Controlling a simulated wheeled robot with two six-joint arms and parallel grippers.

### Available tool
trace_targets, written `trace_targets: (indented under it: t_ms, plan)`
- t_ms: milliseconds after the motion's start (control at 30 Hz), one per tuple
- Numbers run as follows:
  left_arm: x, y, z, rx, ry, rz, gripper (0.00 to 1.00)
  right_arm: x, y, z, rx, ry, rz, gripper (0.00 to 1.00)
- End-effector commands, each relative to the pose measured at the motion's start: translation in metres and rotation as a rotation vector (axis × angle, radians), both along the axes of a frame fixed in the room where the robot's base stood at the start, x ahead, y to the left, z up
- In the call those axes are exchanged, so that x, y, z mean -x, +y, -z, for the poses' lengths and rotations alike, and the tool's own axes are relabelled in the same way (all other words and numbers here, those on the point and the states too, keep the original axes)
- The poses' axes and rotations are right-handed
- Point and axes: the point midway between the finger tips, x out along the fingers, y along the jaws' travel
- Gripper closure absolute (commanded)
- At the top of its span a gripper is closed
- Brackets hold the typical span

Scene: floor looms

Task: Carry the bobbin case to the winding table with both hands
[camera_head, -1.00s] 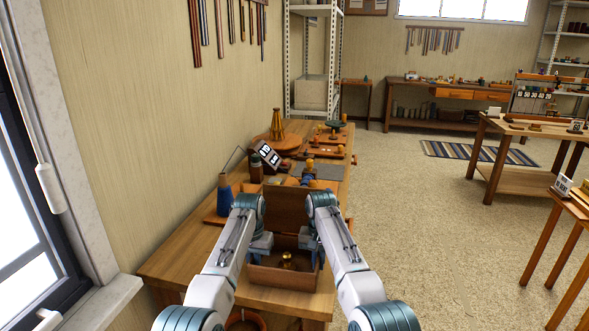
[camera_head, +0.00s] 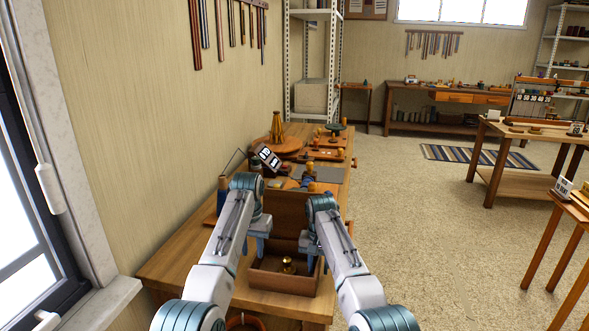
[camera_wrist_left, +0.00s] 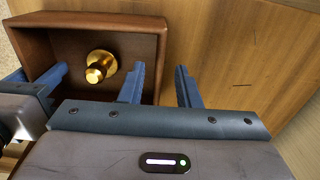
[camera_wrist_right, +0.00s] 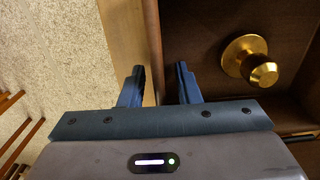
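The bobbin case is an open brown wooden box (camera_head: 285,282) at the near end of the bench, with a brass knob-like piece (camera_head: 288,265) inside. It also shows in the left wrist view (camera_wrist_left: 60,22) and the right wrist view (camera_wrist_right: 151,40). My left gripper (camera_head: 262,250) is open at the left side of the case; in its wrist view the fingers (camera_wrist_left: 160,88) appear on either side of one wall's line, with a gap. My right gripper (camera_head: 310,262) is open at the right side; its fingers (camera_wrist_right: 161,88) appear either side of the opposite wall. Contact cannot be told.
A brown upright panel (camera_head: 287,207) stands behind the case. The bench (camera_head: 185,258) holds a blue cone, a sign (camera_head: 267,157) and small tools farther back. The wall is close on the left. Open floor (camera_head: 430,220) lies right, with other tables beyond.

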Motion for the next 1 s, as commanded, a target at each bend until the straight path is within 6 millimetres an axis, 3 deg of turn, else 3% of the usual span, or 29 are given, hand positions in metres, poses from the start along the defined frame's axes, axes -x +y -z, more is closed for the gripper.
trace_targets:
  t_ms: [200,467,800,1000]
  plan:
    - [0.000,0.000,-0.038,0.000,-0.001,0.000,0.70,0.000,0.000,0.000,0.000,0.000,0.000,0.70]
    - [0.000,0.000,-0.051,0.000,0.001,0.000,0.70,-0.001,0.000,-0.010,0.000,-0.003,0.000,0.70]
    - [0.000,0.000,-0.050,0.000,0.001,0.000,0.70,-0.001,0.000,-0.078,0.000,-0.004,0.000,0.70]
    - [0.000,0.000,-0.050,0.000,0.001,0.000,0.70,-0.001,0.000,-0.109,0.000,-0.002,0.000,0.70]
